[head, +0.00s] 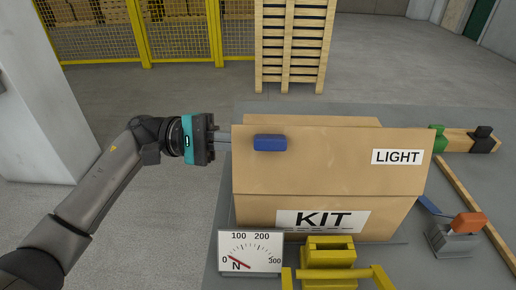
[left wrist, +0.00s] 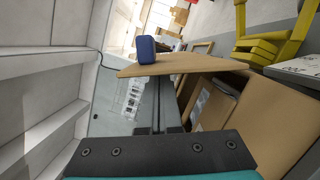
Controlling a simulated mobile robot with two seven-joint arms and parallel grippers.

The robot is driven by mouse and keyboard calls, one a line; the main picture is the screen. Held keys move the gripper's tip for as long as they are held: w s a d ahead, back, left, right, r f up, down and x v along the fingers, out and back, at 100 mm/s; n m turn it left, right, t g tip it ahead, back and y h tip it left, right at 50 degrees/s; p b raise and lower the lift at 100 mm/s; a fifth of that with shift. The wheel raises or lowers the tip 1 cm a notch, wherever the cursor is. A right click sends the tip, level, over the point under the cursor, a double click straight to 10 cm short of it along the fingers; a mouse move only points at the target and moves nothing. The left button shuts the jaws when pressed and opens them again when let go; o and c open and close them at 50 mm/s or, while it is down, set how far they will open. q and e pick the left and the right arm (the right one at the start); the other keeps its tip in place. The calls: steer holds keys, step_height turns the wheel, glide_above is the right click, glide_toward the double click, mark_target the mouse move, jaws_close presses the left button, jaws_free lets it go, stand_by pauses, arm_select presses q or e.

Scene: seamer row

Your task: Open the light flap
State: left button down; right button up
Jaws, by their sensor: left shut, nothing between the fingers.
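The cardboard box marked KIT (head: 385,218) stands on a grey surface. Its wide flap marked LIGHT (head: 320,175) appears to stand up at a slant from the box's near top edge, with a blue block (head: 270,142) near its upper left. The flap (left wrist: 185,66) and blue block (left wrist: 146,50) also show in the left wrist view. My left gripper (head: 224,138) is shut and empty at the flap's left edge. In the left wrist view its fingers (left wrist: 162,95) reach to the flap's edge; whether they touch is unclear. My right gripper is out of view.
A dial gauge (head: 250,252) and a yellow fixture (head: 330,252) stand before the box. An orange-topped lever device (head: 460,235) and a wooden bar (head: 457,140) with green and black parts are at right. A pallet stack (head: 292,45) and yellow fence (head: 180,40) stand behind.

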arm_select(q)
steer(key=shift+s+r, duration=0.25)
steer(key=shift+r, duration=0.05)
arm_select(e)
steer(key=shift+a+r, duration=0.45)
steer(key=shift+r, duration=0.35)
arm_select(q)
steer(key=shift+a, duration=0.1)
